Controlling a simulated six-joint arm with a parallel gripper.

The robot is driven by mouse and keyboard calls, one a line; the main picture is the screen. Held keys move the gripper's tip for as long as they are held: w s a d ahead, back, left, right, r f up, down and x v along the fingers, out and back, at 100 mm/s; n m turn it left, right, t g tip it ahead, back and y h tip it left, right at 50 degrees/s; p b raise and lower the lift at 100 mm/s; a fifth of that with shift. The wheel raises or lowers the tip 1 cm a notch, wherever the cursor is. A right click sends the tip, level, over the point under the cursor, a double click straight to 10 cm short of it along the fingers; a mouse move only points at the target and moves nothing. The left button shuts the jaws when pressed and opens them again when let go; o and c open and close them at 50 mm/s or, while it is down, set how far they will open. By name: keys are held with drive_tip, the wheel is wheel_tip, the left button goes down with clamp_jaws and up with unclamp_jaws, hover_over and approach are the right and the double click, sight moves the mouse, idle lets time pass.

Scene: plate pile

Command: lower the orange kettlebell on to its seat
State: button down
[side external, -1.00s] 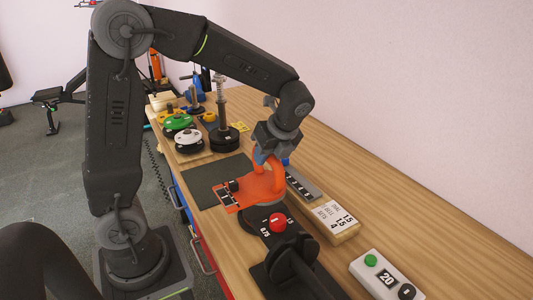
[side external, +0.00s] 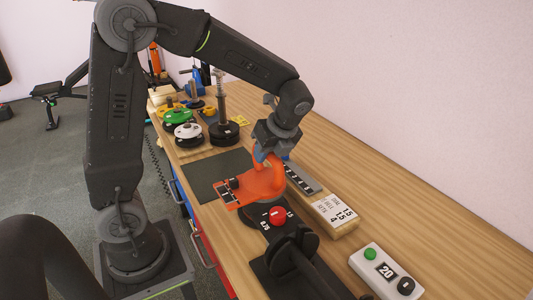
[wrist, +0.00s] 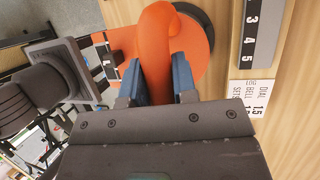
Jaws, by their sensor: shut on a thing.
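The orange kettlebell (side external: 268,186) is upright below my gripper (side external: 264,158) in the side view. My gripper is shut on its handle, with the blue fingers on either side of the orange handle in the wrist view (wrist: 157,80). A flat orange plate with black marks reaches out to the left of the kettlebell. A round black seat (side external: 250,216) lies under the kettlebell, and part of its dark rim shows in the wrist view (wrist: 204,18). The kettlebell covers most of the seat. I cannot tell whether the two touch.
A red knob (side external: 277,216) sits close in front of the kettlebell. A wooden block with a printed card (side external: 335,214) and a numbered dark strip (side external: 302,178) are to the right. A white box (side external: 385,271) is at the front. A dark mat (side external: 215,175) is left, weight plates (side external: 187,131) behind.

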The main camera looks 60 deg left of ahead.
sight(262, 174)
drive_tip(key=shift+f, duration=2.05)
idle(0.6)
drive_tip(key=c, duration=0.8)
unclamp_jaws()
drive_tip(key=v, duration=1.3)
drive_tip(key=shift+w+d+r, duration=0.1)
drive_tip(key=shift+d+r, duration=0.05)
drive_tip(key=shift+r, duration=0.25)
drive_tip(key=s+d+n+t+h, duration=0.1)
drive_tip(key=s+n+t, duration=0.1)
drive_tip(key=s+n, duration=0.3)
drive_tip(key=s+d+n+t+h, duration=0.1)
drive_tip(key=s+n+t+h, duration=0.1)
drive_tip(key=s+n, duration=0.3)
drive_tip(key=s+d+n+t+h, duration=0.1)
drive_tip(key=s+d+n+t, duration=0.1)
drive_tip(key=s+n, duration=0.4)
drive_tip(key=shift+r+n+t+h, duration=0.15)
drive_tip(key=shift+n+t+h, duration=0.15)
drive_tip(key=shift+n+t, duration=0.75)
